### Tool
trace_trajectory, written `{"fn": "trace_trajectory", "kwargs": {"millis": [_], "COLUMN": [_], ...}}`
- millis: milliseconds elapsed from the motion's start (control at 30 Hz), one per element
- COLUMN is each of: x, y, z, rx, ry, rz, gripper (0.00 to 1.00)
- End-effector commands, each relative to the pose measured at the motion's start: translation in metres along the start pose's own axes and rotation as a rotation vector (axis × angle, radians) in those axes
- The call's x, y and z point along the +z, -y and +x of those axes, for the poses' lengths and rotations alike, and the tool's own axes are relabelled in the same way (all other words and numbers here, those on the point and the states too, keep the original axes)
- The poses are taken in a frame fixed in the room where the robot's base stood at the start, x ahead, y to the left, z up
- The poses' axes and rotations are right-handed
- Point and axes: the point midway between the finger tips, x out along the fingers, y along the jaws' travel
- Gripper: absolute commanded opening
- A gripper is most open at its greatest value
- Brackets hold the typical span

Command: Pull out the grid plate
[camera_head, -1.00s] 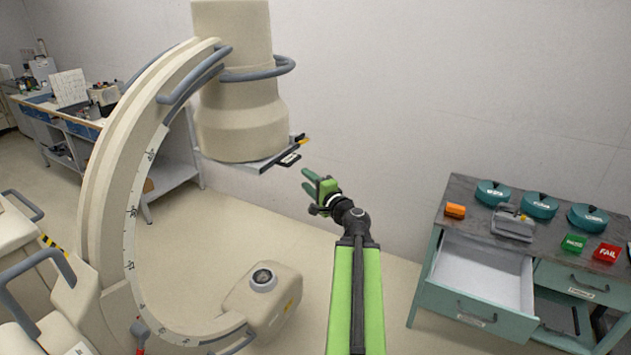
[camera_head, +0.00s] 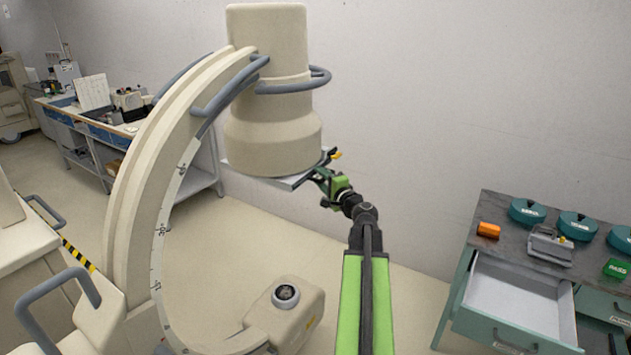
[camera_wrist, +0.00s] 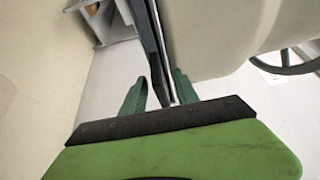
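The grid plate (camera_head: 285,181) is a thin flat plate under the beige cylindrical head (camera_head: 270,105) of the C-arm. A small orange-yellow tab (camera_head: 336,155) shows at its right corner. My gripper (camera_head: 320,175) is at the plate's right edge. In the wrist view the plate (camera_wrist: 150,40) is seen edge-on as a dark and light strip. Its near end lies between my two green fingers (camera_wrist: 160,92). The fingers are apart, with a visible gap on the left side; on the right side contact cannot be told. In the head view my arm partly hides the plate's handle end.
The curved C-arm (camera_head: 135,190) with grey handles stands left of my arm, its lower housing (camera_head: 300,310) below. A teal cabinet (camera_head: 462,290) with an open drawer (camera_head: 515,295) stands at right. The wall is close behind; floor between is clear.

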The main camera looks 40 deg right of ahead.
Motion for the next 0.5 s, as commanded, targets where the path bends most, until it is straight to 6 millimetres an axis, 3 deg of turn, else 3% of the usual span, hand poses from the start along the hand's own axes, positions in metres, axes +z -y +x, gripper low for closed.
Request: {"fn": "trace_trajectory", "kwargs": {"millis": [267,500], "x": [0.008,0.014], "y": [0.0,0.0], "z": [0.004,0.006], "rx": [0.0,0.0], "ry": [0.01,0.017], "rz": [0.0,0.0], "gripper": [0.35,0.04]}}
